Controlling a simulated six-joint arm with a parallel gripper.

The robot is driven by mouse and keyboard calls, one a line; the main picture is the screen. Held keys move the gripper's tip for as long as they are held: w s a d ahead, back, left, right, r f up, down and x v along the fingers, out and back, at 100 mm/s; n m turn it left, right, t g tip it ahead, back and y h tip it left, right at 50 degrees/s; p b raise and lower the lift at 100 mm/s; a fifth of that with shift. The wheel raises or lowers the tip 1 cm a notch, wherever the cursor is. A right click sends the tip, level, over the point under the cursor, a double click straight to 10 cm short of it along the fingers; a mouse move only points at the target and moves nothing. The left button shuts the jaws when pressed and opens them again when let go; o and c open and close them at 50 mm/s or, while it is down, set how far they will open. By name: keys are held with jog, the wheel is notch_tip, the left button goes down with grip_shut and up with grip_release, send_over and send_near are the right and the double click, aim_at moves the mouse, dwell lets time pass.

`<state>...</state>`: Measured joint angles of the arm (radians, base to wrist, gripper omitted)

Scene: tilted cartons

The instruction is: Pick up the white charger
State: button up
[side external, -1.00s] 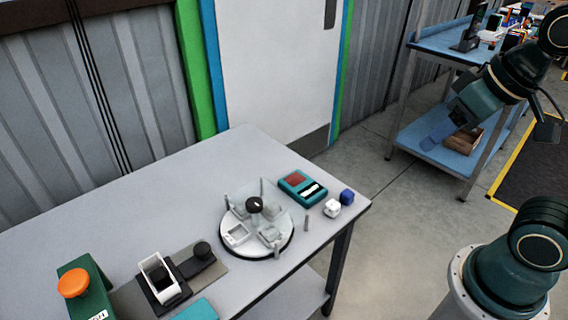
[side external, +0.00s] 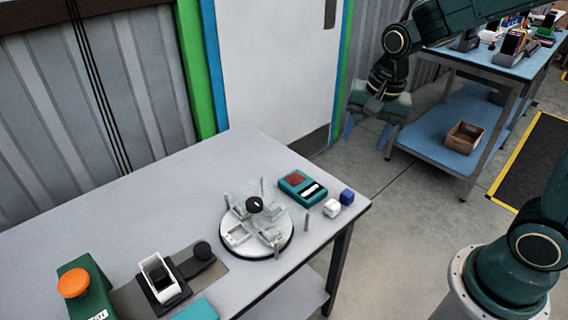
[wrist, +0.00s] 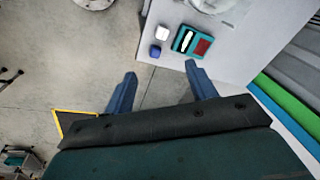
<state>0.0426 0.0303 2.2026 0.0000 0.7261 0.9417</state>
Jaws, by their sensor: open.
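The white charger (side external: 332,208) is a small white cube-like block near the right corner of the grey table (side external: 120,215). It also shows in the wrist view (wrist: 162,33), near the table edge. A blue block (side external: 347,197) sits close beside it, also seen in the wrist view (wrist: 155,51). My gripper (side external: 371,135) is open and empty, high beyond the table's right end in the side view. In the wrist view its two blue fingers (wrist: 160,82) are spread wide, with floor between them, apart from the charger.
A teal device with a red screen (side external: 302,187) lies just left of the blocks. A round white turntable (side external: 257,240) with upright dividers and a black knob stands nearby. A green box with an orange button (side external: 88,295) is at front left. A blue workbench (side external: 440,125) stands behind.

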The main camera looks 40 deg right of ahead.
aim_at(333, 203)
jog(key=w+f+m+g, duration=0.1)
jog(key=w+f+m, duration=0.2)
jog(key=f, duration=0.3)
jog(key=w+d+f+m+g, duration=0.1)
jog(key=w+f+m, duration=0.2)
jog(key=f, duration=0.3)
jog(key=shift+w+d+f+m, duration=0.15)
jog(key=shift+w+f+m, duration=0.05)
jog(key=shift+f+m, duration=0.2)
jog(key=shift+f, duration=4.3)
jog(key=shift+f, duration=0.1)
jog(key=shift+s+f, duration=0.15)
jog(key=shift+f, duration=2.35)
jog(key=shift+c, duration=0.5)
jog(key=c, duration=0.9)
